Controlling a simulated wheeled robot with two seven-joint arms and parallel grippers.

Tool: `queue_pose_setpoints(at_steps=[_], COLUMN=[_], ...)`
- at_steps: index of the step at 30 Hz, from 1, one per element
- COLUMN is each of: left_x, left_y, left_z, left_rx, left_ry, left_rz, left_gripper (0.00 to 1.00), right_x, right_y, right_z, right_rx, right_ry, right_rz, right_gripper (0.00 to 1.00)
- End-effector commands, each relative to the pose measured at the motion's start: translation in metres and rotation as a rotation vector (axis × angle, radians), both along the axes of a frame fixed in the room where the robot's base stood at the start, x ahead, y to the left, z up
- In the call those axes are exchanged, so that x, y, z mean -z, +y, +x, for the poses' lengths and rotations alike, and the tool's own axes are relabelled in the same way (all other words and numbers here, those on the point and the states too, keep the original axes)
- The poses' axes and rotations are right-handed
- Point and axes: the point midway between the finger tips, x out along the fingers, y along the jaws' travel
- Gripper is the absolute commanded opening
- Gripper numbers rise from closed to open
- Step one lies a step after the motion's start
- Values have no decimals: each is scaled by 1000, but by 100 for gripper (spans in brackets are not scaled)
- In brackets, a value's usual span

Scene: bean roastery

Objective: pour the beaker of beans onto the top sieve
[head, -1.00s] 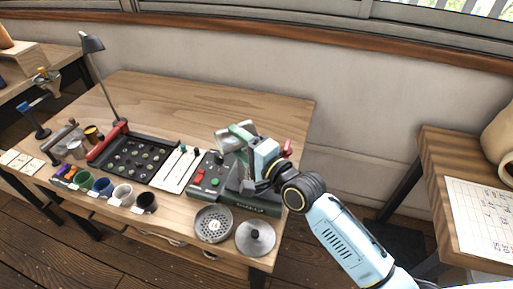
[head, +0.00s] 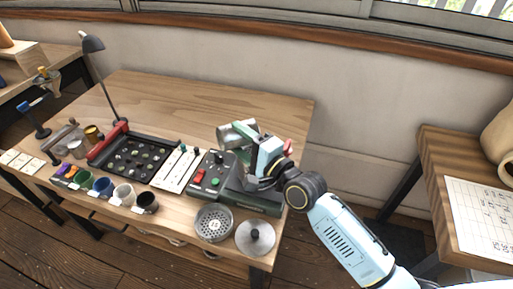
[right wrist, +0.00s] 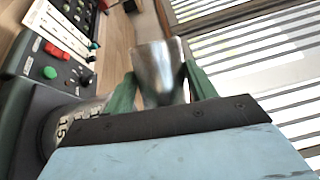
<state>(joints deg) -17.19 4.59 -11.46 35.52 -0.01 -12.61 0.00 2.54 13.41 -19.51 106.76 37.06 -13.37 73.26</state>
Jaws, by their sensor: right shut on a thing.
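My right gripper (head: 246,133) is shut on a metal beaker (head: 231,135), which is tilted over to the left above the green-grey machine (head: 262,207). In the right wrist view the beaker (right wrist: 158,72) sits between the two green fingers. A round metal sieve stack (right wrist: 78,122) with a number on its side stands on the machine, below and beside the gripper; its top is hidden by the gripper. I cannot see beans in the beaker or falling. My left gripper is not in view.
A perforated metal disc (head: 214,223) and a knobbed lid (head: 255,237) lie at the front right of the table (head: 200,97). Several small cups, a black tray (head: 135,160) and a lamp (head: 93,44) stand to the left. The back of the table is clear.

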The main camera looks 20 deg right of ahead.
Motion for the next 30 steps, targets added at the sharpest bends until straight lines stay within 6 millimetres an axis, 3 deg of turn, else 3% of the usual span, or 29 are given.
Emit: queue_pose_setpoints(at_steps=[30], left_x=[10], left_y=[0], left_z=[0], left_rx=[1], left_ry=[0], left_rz=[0], left_gripper=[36], right_x=[4], right_y=[-5], right_z=[1], right_rx=[1], right_ry=[21], right_rz=[121], right_gripper=[27])
